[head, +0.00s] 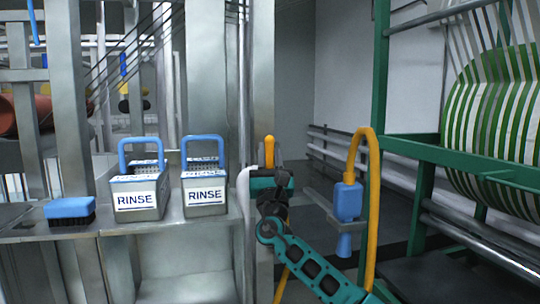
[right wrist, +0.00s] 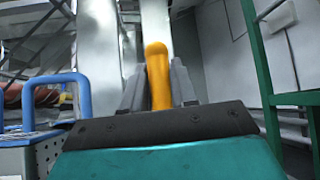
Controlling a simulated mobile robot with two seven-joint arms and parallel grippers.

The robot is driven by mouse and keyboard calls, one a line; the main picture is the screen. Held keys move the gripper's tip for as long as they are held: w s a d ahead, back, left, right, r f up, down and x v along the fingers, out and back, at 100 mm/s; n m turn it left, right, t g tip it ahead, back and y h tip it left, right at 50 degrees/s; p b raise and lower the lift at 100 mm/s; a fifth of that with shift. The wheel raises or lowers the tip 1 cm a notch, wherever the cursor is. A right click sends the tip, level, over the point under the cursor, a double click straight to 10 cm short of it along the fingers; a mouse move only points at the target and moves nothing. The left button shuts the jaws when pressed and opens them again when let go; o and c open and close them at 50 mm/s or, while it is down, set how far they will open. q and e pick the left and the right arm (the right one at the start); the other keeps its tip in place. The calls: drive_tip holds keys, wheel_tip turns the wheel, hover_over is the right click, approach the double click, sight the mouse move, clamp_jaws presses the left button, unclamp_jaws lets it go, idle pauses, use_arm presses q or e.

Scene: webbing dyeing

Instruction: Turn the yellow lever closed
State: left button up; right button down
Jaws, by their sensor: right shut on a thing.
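The yellow lever (head: 269,150) stands upright near the middle of the head view, beside a steel post. In the right wrist view the lever (right wrist: 158,75) rises between the two grey fingers. My right gripper (head: 270,172) is at the lever, and in the right wrist view my right gripper (right wrist: 158,92) is shut on it, one finger on each side. The lever's lower end and its valve are hidden behind the gripper and wrist. My left gripper is not in view.
Two RINSE baskets (head: 140,192) (head: 205,190) with blue handles and a blue brush (head: 70,208) stand on the steel shelf (head: 160,228) at left. A yellow hose (head: 374,190) with a blue nozzle (head: 348,202) hangs at right by a green frame (head: 378,100).

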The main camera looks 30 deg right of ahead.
drive_tip(key=c, duration=1)
unclamp_jaws()
drive_tip(key=shift+a, duration=0.1)
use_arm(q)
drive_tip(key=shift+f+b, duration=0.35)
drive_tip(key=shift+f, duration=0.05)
use_arm(e)
drive_tip(key=v, duration=1.3)
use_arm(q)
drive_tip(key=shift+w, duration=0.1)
